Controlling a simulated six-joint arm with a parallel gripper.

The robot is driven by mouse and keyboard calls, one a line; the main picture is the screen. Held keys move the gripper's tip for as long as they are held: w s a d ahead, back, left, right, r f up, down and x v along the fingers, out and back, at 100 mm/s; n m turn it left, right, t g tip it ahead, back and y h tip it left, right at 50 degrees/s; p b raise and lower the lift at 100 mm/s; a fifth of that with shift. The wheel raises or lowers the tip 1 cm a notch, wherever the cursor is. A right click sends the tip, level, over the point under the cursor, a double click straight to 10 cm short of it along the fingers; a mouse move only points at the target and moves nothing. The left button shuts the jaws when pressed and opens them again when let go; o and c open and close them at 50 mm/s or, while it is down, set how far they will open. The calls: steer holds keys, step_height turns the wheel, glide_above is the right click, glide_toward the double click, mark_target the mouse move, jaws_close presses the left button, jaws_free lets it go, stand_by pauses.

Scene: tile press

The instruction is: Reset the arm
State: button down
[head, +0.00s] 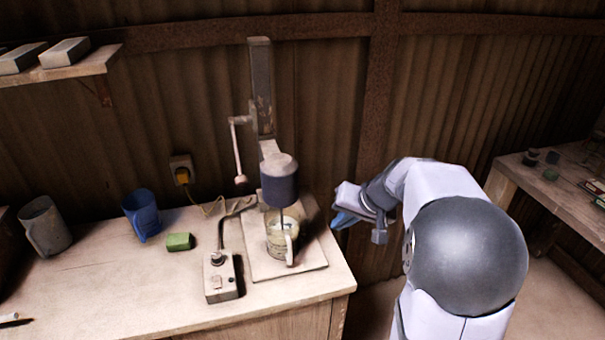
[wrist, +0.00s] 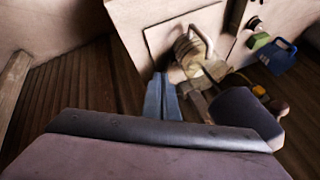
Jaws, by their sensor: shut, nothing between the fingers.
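My arm stands at the right in the head view. My gripper (head: 343,219) hangs in the air just past the right edge of the workbench (head: 330,285), to the right of the press. Its blue fingers are shut with nothing between them; they also show in the wrist view (wrist: 163,97). The press (head: 262,90) stands upright on the bench with a dark cylindrical head (head: 279,183) and a side crank (head: 237,150). A clear glass mug (head: 278,240) stands under the press head on a square board (head: 300,268). The gripper is apart from all of these.
A control box (head: 220,277), a green block (head: 179,241), a blue mug (head: 142,214) and a grey mug (head: 45,226) stand left of the press. A shelf (head: 75,68) is at upper left. Another table (head: 560,190) with small items stands at right. The corrugated wall is behind.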

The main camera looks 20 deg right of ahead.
steer(key=s+a+f+g+h, duration=0.1)
steer(key=s+f+g, duration=0.3)
steer(key=s, duration=0.5)
steer(key=s+a+f+g, duration=0.1)
steer(key=s+f+g, duration=0.1)
steer(key=s+f, duration=0.55)
steer(key=s+a+r+n+h+p, duration=0.1)
steer(key=s+a+r+n, duration=0.1)
steer(key=s+a+n, duration=0.3)
steer(key=s+a, duration=0.2)
steer(key=a, duration=0.2)
steer(key=shift+a, duration=0.1)
stand_by(1.7)
